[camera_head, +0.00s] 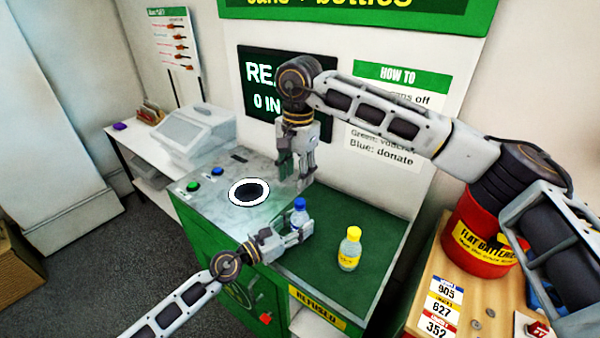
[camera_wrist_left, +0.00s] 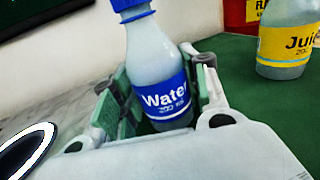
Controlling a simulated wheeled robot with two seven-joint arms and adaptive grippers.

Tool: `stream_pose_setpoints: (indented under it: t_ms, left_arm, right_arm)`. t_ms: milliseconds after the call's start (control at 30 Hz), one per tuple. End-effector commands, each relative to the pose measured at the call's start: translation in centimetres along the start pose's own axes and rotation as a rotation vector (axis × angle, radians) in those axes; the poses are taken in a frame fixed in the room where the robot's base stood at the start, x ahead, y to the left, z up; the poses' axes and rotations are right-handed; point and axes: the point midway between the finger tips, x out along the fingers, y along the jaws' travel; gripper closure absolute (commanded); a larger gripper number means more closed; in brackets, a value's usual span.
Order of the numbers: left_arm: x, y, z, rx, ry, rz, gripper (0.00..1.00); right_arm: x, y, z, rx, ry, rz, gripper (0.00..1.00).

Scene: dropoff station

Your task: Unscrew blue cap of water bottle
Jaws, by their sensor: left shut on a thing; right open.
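The water bottle (camera_head: 299,213) stands on the green counter top, with a blue cap (camera_head: 299,202) on it. In the left wrist view the water bottle (camera_wrist_left: 157,75) has a blue "Water" label, and its blue cap (camera_wrist_left: 128,5) is cut by the top edge. My left gripper (camera_head: 300,232) is shut on the bottle's body, around the label. My right gripper (camera_head: 297,175) is open and empty, pointing down above the counter, higher than the cap and apart from it.
A yellow-capped juice bottle (camera_head: 350,249) stands to the right on the green counter (camera_head: 330,281). A white-ringed round hole (camera_head: 232,196) and green and blue buttons lie on the left panel. A red battery bin (camera_head: 480,237) stands at the right.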

Motion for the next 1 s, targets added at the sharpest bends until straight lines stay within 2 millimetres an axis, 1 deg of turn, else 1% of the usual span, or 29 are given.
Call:
stream_pose_setpoints:
  t_ms: [1000]
  left_arm:
    - [0.00, 0.00, 0.00, 0.000, 0.000, 0.000, 1.00]
  right_arm:
    - [-0.22, 0.57, -0.47, 0.819, 0.023, 0.018, 0.57]
